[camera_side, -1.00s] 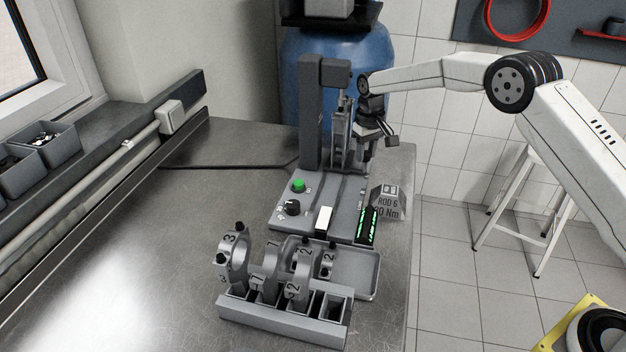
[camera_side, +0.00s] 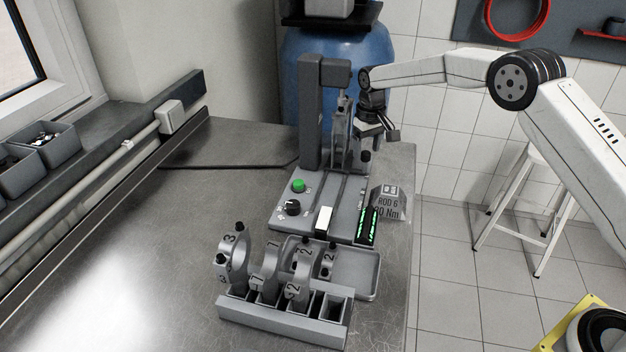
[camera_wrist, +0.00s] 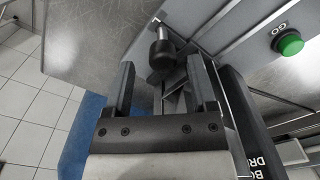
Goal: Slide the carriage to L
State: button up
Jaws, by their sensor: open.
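The carriage's black knob (camera_side: 365,156) stands on its post at the right foot of the grey bench station (camera_side: 340,208), close to the tall column (camera_side: 312,110). Letters marking the carriage positions are too small to read. My gripper (camera_side: 376,135) is open just above the knob in the side view, with a small gap below it. In the wrist view the knob (camera_wrist: 162,56) shows between the tips of my open gripper (camera_wrist: 162,66), touching neither finger. Most of the carriage body is hidden.
A green GO button (camera_side: 298,186), a dark dial (camera_side: 292,208) and a white block (camera_side: 323,220) sit on the station. The bench at left is clear.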

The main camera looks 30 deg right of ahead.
jog(key=shift+r, duration=3.4)
jog(key=shift+s, duration=0.15)
jog(key=shift+s+a, duration=0.1)
jog(key=shift+s, duration=0.45)
jog(key=s+a+f+t, duration=0.1)
jog(key=s+f, duration=0.1)
jog(key=s, duration=1.3)
jog(key=s+a+f+t, duration=0.1)
jog(key=s+f, duration=0.1)
jog(key=s, duration=1.4)
jog(key=shift+f+t, duration=0.2)
jog(key=shift+t, duration=0.1)
